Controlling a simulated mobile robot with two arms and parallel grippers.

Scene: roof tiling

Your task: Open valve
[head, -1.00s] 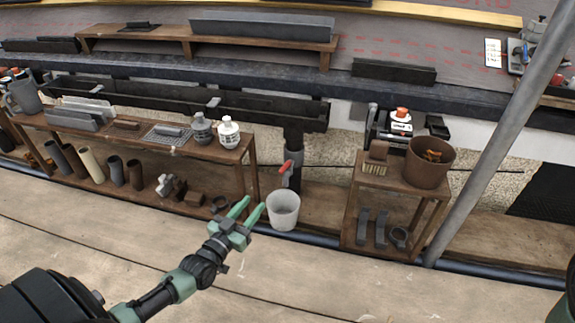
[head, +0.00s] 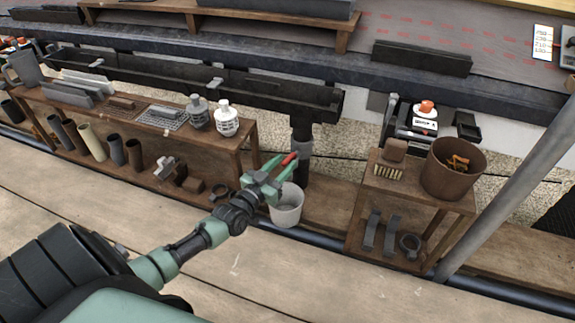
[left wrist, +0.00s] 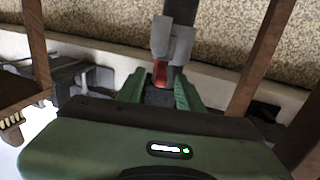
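The valve shows as a red handle (head: 290,158) on the dark downpipe (head: 302,140) below the gutter. In the left wrist view the red handle (left wrist: 160,73) lies between the two green fingers, close to the grey valve body (left wrist: 171,42). My left gripper (head: 282,167) is at the handle, above the white bucket (head: 288,206). Its fingers (left wrist: 159,90) stand apart on either side of the handle. Whether they touch it cannot be told. My right gripper is not in view.
A wooden shelf (head: 240,140) with bottles and pipes stands left of the pipe. A small wooden stand (head: 366,190) with a brown bucket (head: 453,170) stands at right. The plank floor in front is clear.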

